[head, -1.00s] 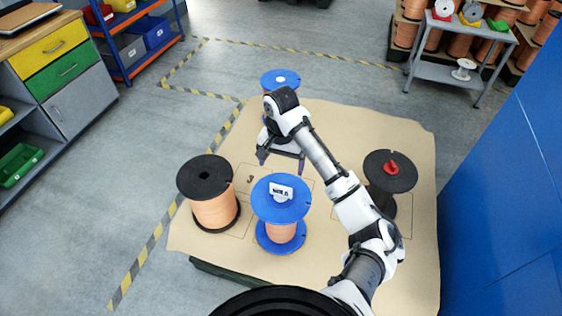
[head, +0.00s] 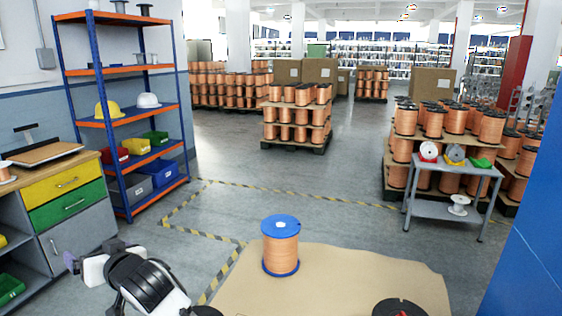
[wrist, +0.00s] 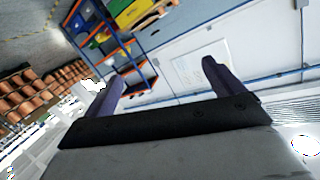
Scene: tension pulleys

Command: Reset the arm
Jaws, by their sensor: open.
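My gripper (head: 72,262) is raised at the lower left of the head view, in front of the grey drawer cabinet. It is well to the left of the table. In the wrist view my gripper (wrist: 162,78) shows two purple fingers spread apart with nothing between them. A blue-flanged spool of copper wire (head: 281,250) stands upright at the far end of the tan-topped table (head: 340,275). A black spool (head: 400,307) with a red piece on top is cut off by the bottom edge. The rest of the table is out of view.
The cabinet with yellow and green drawers (head: 66,185) and a blue-orange shelf (head: 125,115) stand at left. A small grey cart (head: 450,185) stands at right, near a blue wall (head: 530,240).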

